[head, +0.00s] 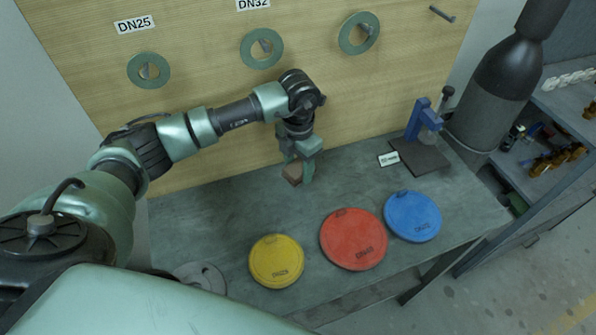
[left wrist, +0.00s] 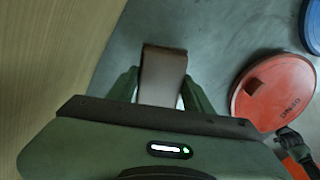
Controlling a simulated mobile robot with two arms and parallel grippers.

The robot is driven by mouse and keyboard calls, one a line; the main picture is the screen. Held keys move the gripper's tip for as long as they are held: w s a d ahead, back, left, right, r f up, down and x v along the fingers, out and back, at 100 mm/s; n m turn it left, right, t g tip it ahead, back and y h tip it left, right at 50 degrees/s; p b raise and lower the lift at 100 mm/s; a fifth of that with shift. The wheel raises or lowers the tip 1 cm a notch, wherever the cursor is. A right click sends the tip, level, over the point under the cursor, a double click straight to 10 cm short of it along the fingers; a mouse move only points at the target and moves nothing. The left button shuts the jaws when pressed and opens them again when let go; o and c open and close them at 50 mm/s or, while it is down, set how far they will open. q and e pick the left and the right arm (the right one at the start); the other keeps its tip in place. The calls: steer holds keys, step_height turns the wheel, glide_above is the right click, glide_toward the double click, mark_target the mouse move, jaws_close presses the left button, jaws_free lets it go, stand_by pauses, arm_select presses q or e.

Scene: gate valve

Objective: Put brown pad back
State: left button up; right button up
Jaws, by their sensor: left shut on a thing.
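The brown pad (head: 292,174) is a small block held between the fingers of my left gripper (head: 300,172), above the grey bench near the back board. The left wrist view shows the brown pad (left wrist: 162,78) between the two green fingers, its far end sticking out past them. The fingers cover its sides. I cannot tell the exact gap between pad and bench. My right gripper is not clearly seen in either view.
A yellow disc (head: 276,261), a red disc (head: 354,239) and a blue disc (head: 412,216) lie along the front of the bench (head: 215,222). A blue clamp stand (head: 422,122) on a dark plate stands at the back right. Green rings (head: 261,48) hang on the board.

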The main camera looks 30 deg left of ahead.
mark_target(298, 176)
arm_select(q)
step_height(298, 176, down, 4)
steer(key=shift+r+p, duration=0.25)
steer(key=shift+p, duration=0.95)
steer(key=shift+w+a+f, duration=0.1)
steer(key=shift+f, duration=0.5)
steer(key=o, duration=1.3)
